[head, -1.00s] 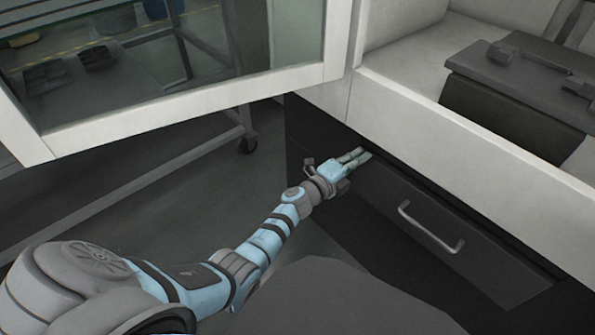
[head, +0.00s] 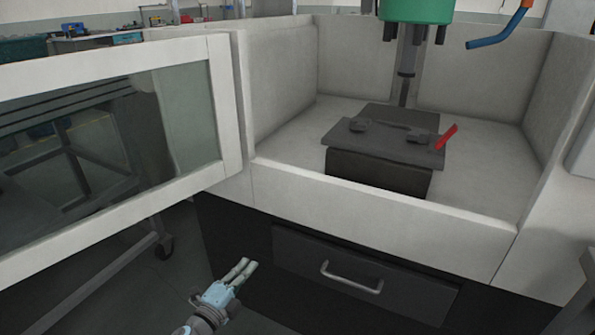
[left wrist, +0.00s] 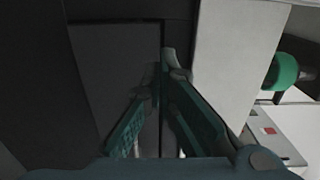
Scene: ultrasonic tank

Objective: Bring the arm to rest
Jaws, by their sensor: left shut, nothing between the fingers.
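My left gripper (head: 247,264) is low in the head view, in front of the dark cabinet front and just left of the drawer (head: 300,262). Its two pale fingers lie close together and hold nothing. In the left wrist view the green-padded fingers (left wrist: 158,88) converge in front of a dark panel, with no object between them. The forearm runs out of the bottom of the head view. My right gripper shows in neither view.
The drawer with its metal handle (head: 352,278) is shut. A windowed door (head: 228,120) stands open at left. A green cylinder (head: 416,10) hangs above.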

